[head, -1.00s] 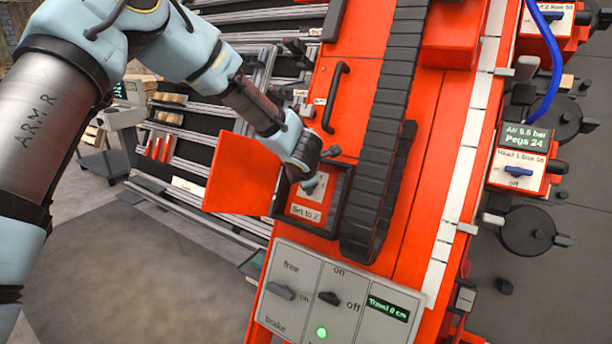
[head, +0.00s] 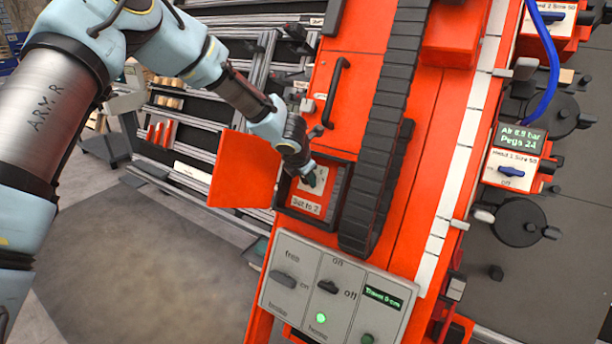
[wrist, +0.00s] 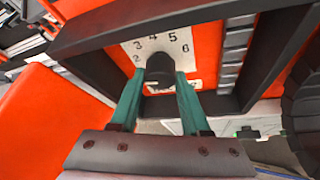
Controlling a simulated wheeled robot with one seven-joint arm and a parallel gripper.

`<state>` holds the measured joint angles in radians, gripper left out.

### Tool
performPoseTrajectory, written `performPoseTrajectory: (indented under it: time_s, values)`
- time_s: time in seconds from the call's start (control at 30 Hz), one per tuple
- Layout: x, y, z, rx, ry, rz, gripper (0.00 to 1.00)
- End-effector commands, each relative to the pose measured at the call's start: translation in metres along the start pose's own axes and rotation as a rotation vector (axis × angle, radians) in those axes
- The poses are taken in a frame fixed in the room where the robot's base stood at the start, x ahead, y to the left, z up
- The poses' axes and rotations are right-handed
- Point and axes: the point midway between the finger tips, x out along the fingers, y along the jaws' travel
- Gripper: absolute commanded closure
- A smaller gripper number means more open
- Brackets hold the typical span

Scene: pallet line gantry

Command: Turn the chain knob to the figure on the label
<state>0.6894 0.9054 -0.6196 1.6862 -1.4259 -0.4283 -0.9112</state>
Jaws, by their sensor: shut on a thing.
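The chain knob (wrist: 160,70) is a dark knob on a white dial plate (wrist: 181,42) in the wrist view. The figures 2, 3, 4, 5 and 6 show around it; the knob hides part of the plate. My gripper (wrist: 160,88) has its two green fingers closed on either side of the knob. In the head view my gripper (head: 311,180) reaches into the dark-framed recess in the red machine. The label (head: 305,204) below the dial reads "Set to 2". I cannot tell which figure the knob points to.
The recess frame (wrist: 240,12) stands close around my gripper. An open red door (head: 243,172) is at its left. A black chain track (head: 384,140) runs at the right. A grey switch panel (head: 325,290) sits below.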

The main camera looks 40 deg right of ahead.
Motion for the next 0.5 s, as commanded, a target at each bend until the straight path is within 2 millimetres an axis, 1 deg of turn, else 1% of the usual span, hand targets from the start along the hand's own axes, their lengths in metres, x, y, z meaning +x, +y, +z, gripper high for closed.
performPoseTrajectory:
  time_s: [0.27,0.3,0.5]
  values:
    - [0.0013,-0.001,-0.0025,-0.003,0.004,-0.002,1.0]
    - [0.0013,-0.001,-0.0025,-0.003,0.004,-0.002,0.5]
    - [0.0008,-0.0006,-0.0015,-0.001,0.003,-0.001,0.28]
